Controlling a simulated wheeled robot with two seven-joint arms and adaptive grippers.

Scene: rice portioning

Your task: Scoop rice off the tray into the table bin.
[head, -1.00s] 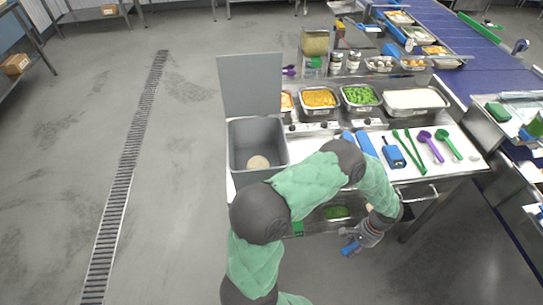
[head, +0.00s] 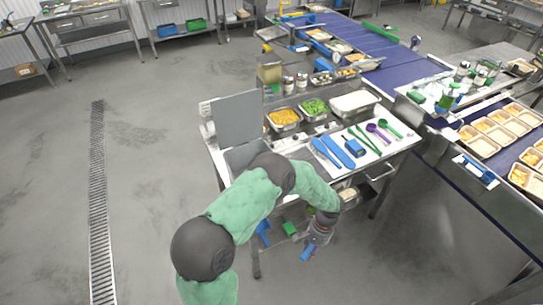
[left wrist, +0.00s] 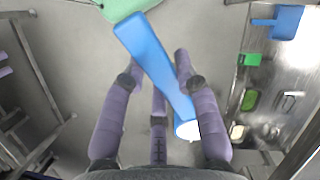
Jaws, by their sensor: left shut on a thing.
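The metal tray (head: 360,112) of white rice stands at the back right of the worktable in the head view. The grey table bin (head: 236,160) is at the table's left end, below an upright grey panel; my left arm hides part of its opening and its contents. My left gripper (head: 312,243) hangs low in front of the table, apart from both. It is shut on a blue tool (left wrist: 150,65), which lies slanted between the fingers in the left wrist view. One end of the tool shows a white round patch that I cannot identify. My right gripper is not in view.
Blue tools (head: 342,152), green spoons and purple spoons lie on the tabletop. Trays of yellow food (head: 284,118) and green food (head: 314,107) stand left of the rice. A conveyor with filled trays (head: 480,145) is at the right. Floor at the left is clear.

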